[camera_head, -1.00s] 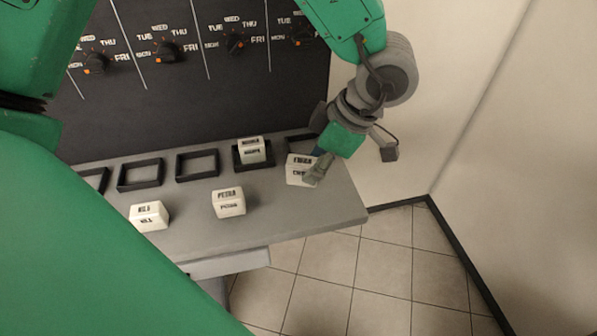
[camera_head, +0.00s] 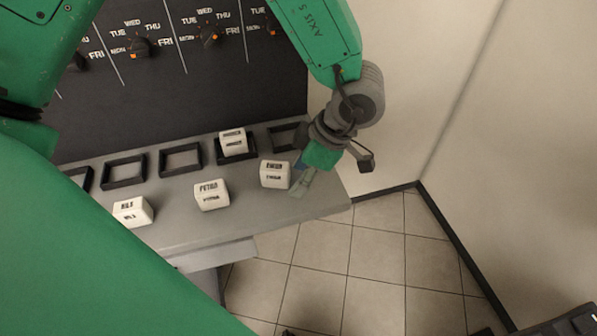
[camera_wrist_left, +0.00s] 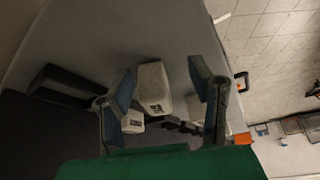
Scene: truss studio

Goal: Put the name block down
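A white name block (camera_head: 275,174) with dark lettering stands upright on the grey shelf (camera_head: 240,215) near its right end, outside the dark square frames. My left gripper (camera_head: 303,182) is just to the right of this block, low over the shelf. In the left wrist view the gripper (camera_wrist_left: 163,100) has its fingers spread, and a white block (camera_wrist_left: 154,84) shows between them with a gap on each side. Another name block (camera_head: 233,142) sits in a dark frame (camera_head: 252,150). A block reading PETRA (camera_head: 210,195) and one more block (camera_head: 132,212) stand nearer the front edge. My right gripper is not visible.
Empty dark frames (camera_head: 180,159) lie along the back of the shelf; another empty frame (camera_head: 288,136) is at the far right. A dark panel with weekday dials (camera_head: 140,47) rises behind. Tiled floor (camera_head: 330,265) lies beyond the shelf's right end.

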